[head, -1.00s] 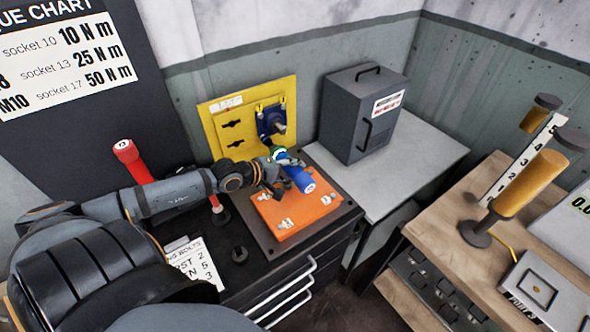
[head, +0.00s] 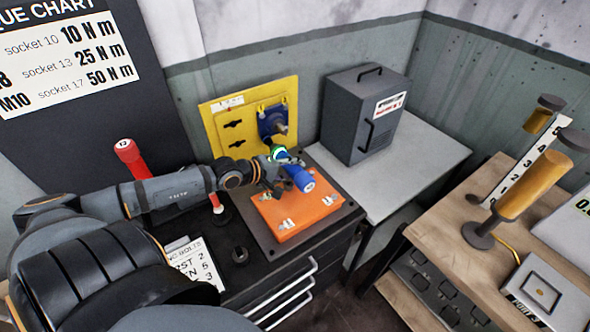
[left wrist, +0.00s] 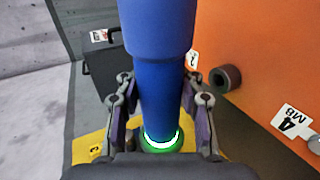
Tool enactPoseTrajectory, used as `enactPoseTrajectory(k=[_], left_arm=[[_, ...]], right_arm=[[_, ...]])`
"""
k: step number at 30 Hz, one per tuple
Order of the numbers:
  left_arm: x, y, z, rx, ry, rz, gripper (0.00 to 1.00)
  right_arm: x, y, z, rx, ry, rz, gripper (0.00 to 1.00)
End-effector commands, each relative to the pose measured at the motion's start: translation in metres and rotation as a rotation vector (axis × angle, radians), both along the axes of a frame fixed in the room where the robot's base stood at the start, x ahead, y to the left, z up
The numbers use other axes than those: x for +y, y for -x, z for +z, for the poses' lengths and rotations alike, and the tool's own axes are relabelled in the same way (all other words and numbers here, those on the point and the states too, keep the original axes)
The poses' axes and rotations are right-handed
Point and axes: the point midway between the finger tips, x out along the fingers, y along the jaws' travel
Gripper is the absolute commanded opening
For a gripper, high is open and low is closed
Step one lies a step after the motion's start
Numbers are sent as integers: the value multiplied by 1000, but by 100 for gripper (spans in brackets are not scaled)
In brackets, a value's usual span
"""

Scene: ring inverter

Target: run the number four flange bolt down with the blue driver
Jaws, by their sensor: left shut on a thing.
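The blue driver (head: 298,177) is held by my left gripper (head: 276,172) above the orange flange block (head: 318,215). In the left wrist view the driver (left wrist: 157,75) stands between both fingers, with a glowing green ring (left wrist: 162,144) at its base. A label reading 4 and M8 (left wrist: 292,121) is on the orange face (left wrist: 285,50), beside a grey bolt head (left wrist: 315,144) at the right edge. The driver is apart from that bolt in this view. The driver's working tip is hidden. My right gripper is out of view.
A red-handled tool (head: 129,155) stands at the left. A yellow board (head: 221,118) stands behind the block. A dark grey case (head: 362,115) sits on the grey table to the right. An amber cylinder (head: 535,184) stands on the wooden bench.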

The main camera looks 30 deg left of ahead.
Motion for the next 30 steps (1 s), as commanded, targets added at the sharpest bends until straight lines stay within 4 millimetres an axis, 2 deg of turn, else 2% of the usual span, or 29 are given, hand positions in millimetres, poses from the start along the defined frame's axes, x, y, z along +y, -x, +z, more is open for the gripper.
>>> enactPoseTrajectory(k=[30], left_arm=[[12, -6, 2, -6, -4, 0, 0]], right_arm=[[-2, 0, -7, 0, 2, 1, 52]])
